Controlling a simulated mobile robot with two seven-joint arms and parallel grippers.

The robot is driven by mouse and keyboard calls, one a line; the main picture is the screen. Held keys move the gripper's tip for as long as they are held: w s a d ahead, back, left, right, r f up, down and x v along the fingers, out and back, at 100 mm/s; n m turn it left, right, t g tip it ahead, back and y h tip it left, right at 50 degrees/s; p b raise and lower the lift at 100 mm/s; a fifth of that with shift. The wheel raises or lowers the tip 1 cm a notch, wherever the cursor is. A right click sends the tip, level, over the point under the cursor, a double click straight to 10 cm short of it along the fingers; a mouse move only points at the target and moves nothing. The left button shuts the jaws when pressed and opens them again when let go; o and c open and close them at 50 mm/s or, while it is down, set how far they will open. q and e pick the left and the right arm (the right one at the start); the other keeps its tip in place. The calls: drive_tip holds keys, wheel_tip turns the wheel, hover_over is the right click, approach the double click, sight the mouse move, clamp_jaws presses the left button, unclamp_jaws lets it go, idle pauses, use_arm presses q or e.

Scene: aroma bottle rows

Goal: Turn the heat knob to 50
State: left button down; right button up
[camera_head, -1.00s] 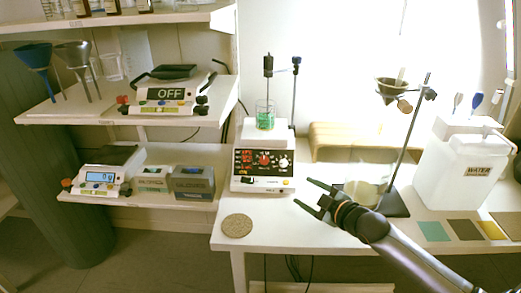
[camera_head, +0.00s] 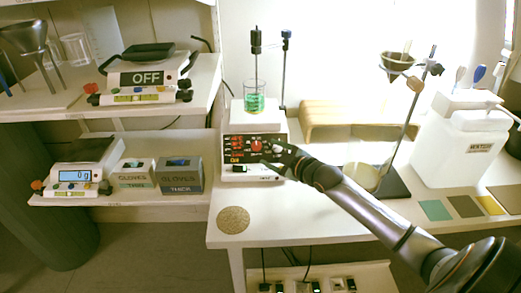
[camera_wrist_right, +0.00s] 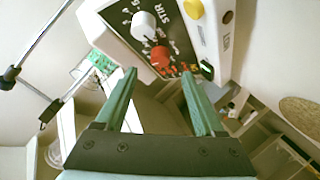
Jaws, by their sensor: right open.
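The hotplate stirrer (camera_head: 233,113) stands on the white bench with a black front panel. Its red knob (camera_head: 257,146) shows just left of my right gripper (camera_head: 269,153). In the right wrist view the red knob (camera_wrist_right: 160,58) lies just beyond and between the open fingertips (camera_wrist_right: 159,75), with no clear contact. A white knob (camera_wrist_right: 143,25) beside the word STIR is farther up in that view. In the head view my gripper partly covers the panel's right side, and the dial setting is too small to read. My left gripper is not in view.
A beaker of green liquid (camera_head: 254,103) sits on the hotplate beside a thin stand rod (camera_head: 284,75). A funnel stand (camera_head: 412,105) and a white water container (camera_head: 455,150) are to the right. A round cork mat (camera_head: 233,220) lies at the front edge.

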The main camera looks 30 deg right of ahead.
sight(258, 147)
drive_tip(key=shift+b+x, duration=0.55)
drive_tip(key=shift+x, duration=2.6)
clamp_jaws()
